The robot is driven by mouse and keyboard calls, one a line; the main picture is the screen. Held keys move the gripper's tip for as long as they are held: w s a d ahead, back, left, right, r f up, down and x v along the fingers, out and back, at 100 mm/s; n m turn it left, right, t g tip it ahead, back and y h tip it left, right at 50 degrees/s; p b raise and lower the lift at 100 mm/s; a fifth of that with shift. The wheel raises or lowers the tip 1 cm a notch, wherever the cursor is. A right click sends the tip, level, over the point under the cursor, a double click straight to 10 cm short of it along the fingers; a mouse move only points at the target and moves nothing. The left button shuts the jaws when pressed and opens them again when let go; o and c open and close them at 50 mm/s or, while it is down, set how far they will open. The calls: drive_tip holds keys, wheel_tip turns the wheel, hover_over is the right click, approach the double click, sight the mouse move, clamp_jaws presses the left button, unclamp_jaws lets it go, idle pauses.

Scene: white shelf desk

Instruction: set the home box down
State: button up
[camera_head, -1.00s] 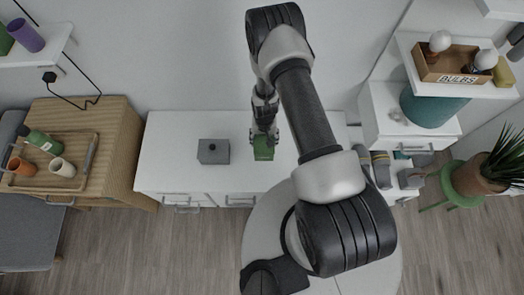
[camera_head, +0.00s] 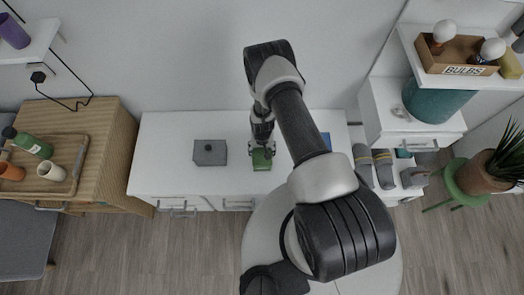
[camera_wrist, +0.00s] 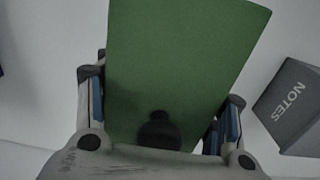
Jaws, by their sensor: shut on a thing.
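The home box is a green box with a dark knob (camera_head: 261,160), at the white desk (camera_head: 170,128) near its middle. In the wrist view the green box (camera_wrist: 185,65) fills the middle, and its label does not show. My gripper (camera_head: 263,146) points down from above and is shut on the box, with one finger at each side in the wrist view (camera_wrist: 160,132). Whether the box's underside touches the desk top cannot be told.
A grey box (camera_head: 209,152) stands just left of the green box; its NOTES label shows in the wrist view (camera_wrist: 295,105). Grey rolled items (camera_head: 373,168) lie to the right. The desk's left part is clear. A shelf with a bulbs crate (camera_head: 428,66) is at upper right.

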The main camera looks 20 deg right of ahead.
drive_tip(key=shift+f, duration=0.15)
drive_tip(key=o, duration=1.6)
